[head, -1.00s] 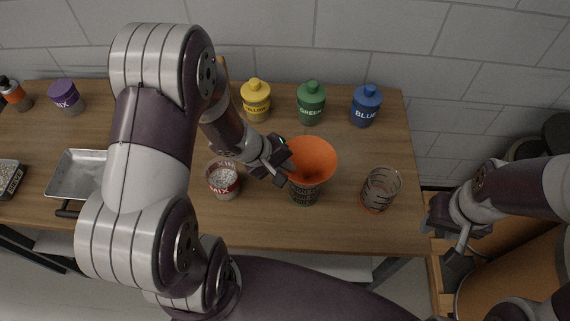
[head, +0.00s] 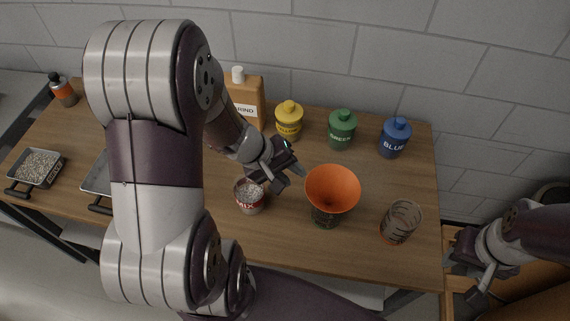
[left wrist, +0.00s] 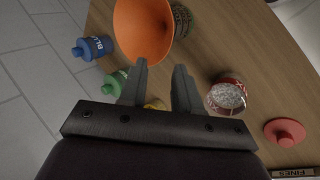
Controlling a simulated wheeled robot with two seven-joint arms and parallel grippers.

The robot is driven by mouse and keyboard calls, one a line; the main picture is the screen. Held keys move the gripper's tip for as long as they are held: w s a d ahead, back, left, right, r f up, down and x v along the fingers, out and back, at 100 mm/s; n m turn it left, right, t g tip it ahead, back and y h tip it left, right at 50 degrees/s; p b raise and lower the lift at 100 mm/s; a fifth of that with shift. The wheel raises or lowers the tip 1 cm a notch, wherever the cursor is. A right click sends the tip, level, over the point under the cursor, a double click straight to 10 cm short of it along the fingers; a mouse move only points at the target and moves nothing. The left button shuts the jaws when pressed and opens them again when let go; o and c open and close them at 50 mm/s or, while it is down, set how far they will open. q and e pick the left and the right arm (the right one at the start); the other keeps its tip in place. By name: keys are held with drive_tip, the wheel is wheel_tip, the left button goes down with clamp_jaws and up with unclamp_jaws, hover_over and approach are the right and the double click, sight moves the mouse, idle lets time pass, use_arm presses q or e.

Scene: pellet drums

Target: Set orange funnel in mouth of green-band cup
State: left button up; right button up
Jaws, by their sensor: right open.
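The orange funnel (head: 332,188) sits wide end up on the clear cup (head: 325,217), which has dark markings and a greenish tint low down. Its spout is hidden, apparently inside the cup mouth. The left wrist view also shows the funnel (left wrist: 143,30) with the cup (left wrist: 184,20) partly behind it. My left gripper (head: 296,172) is left of the funnel rim, apart from it. Its two fingers (left wrist: 161,68) are spread with nothing between them. My right gripper (head: 468,272) is open and empty, off the table's right end.
A red MIX tub (head: 249,196) of pellets stands just left of the funnel. Another clear cup (head: 401,222) stands to the right. Yellow (head: 289,120), green (head: 342,129) and blue (head: 395,138) bottles line the back. A pellet tray (head: 37,167) lies far left.

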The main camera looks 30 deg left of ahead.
use_arm(q)
drive_tip(key=s+m+g+y, duration=0.1)
drive_tip(key=m, duration=0.2)
drive_tip(key=s+d+r+m+g+y, duration=0.1)
drive_tip(key=s+m+y, duration=0.1)
drive_tip(key=m, duration=0.1)
drive_tip(key=s+r+m+g+y, duration=0.1)
drive_tip(key=m, duration=0.2)
drive_tip(key=shift+s+d+r+y, duration=0.15)
drive_tip(key=shift+s+r+y, duration=0.1)
drive_tip(key=shift+y, duration=0.15)
drive_tip(key=shift+w, duration=0.1)
